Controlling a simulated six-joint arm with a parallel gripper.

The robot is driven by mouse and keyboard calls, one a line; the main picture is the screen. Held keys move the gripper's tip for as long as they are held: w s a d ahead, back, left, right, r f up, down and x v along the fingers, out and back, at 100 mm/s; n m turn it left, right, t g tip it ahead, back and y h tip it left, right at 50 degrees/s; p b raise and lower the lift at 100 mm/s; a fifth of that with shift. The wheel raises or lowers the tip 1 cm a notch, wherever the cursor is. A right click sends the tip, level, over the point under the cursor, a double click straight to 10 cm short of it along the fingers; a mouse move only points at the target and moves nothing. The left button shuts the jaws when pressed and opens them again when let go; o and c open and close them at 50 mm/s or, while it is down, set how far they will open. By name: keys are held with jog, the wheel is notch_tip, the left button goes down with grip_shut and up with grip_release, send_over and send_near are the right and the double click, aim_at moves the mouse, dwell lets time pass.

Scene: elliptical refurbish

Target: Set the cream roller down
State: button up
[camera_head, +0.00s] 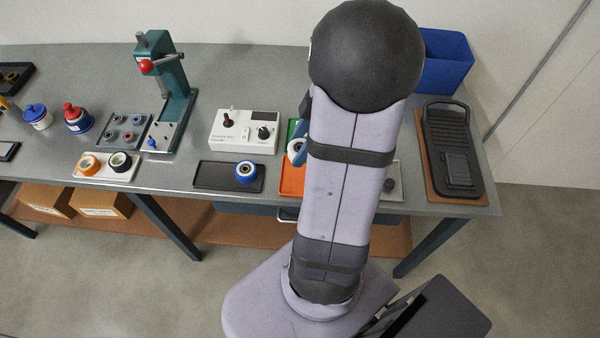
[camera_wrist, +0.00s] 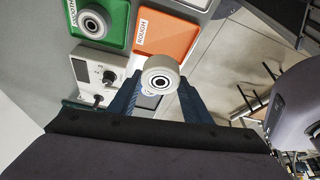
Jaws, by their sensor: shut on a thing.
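The cream roller (camera_wrist: 160,72), with a dark-ringed bearing at its centre, is held between the two blue fingers of my gripper (camera_wrist: 160,82) in the wrist view. It overlaps the near edge of the orange tray labelled ROUGH (camera_wrist: 170,42); its height above the surface is unclear. A similar pale roller (camera_wrist: 93,22) sits in the green tray labelled SMOOTH (camera_wrist: 117,38). In the head view my arm hides most of the gripper; a blue finger and a pale roller (camera_head: 296,147) show at the arm's left edge. I cannot tell which roller that is.
A white control box (camera_head: 244,131) stands left of the orange tray (camera_head: 291,180). A dark tray (camera_head: 215,176) holds a blue-rimmed roller (camera_head: 246,171). A teal press (camera_head: 170,95) stands further left.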

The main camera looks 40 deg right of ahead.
jog(key=shift+f+p, duration=0.9)
jog(key=shift+f, duration=3.95)
jog(key=shift+f+b, duration=0.2)
jog(key=shift+b, duration=0.1)
jog(key=o, duration=1.1)
jog(key=shift+c, duration=0.2)
jog(key=shift+r, duration=0.15)
jog(key=shift+r+p, duration=0.2)
jog(key=shift+p, duration=0.25)
jog(key=shift+d+r+b, duration=0.2)
jog(key=shift+b, duration=0.1)
jog(key=b+v, duration=0.2)
jog(key=v, duration=0.9)
jog(key=shift+r+b, duration=0.2)
jog(key=shift+b, duration=0.15)
